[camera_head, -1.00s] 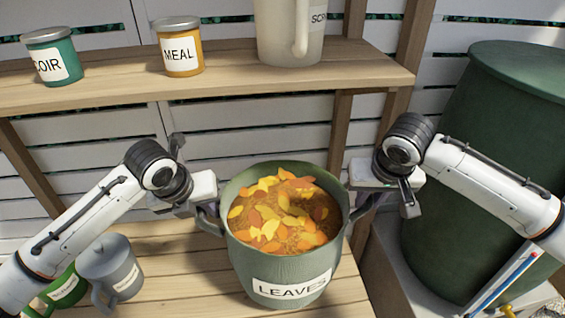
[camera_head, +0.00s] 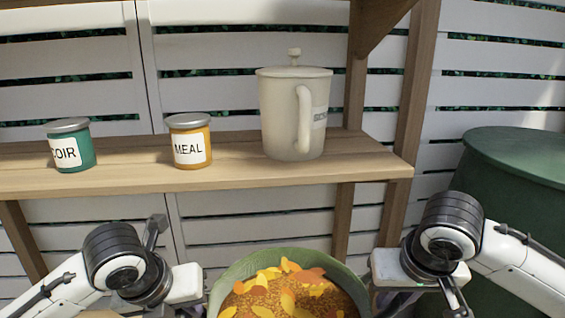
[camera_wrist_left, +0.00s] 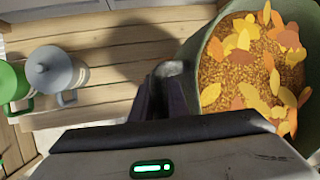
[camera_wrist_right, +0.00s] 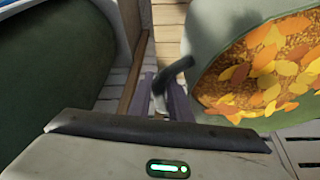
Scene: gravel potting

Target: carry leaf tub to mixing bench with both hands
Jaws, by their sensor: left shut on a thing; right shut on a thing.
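The leaf tub (camera_head: 236,272) is green and filled with brown matter topped by yellow and orange leaves. In the head view only its upper part shows, at the bottom edge; its label is out of frame. My left gripper (camera_wrist_left: 165,92) is shut on the tub's left handle, beside the green wall in the left wrist view. My right gripper (camera_wrist_right: 167,100) is shut on the dark handle (camera_wrist_right: 174,72) at the tub's other side. The tub hangs between both grippers and looks about level. In the left wrist view a slatted wooden bench top (camera_wrist_left: 118,48) lies below it.
A wooden shelf (camera_head: 225,172) holds a teal tin (camera_head: 72,146), an orange MEAL tin (camera_head: 189,142) and a lidded cream jug (camera_head: 283,112). A green barrel (camera_head: 525,165) stands at right. A grey can (camera_wrist_left: 55,70) and a green can (camera_wrist_left: 14,84) stand on the bench.

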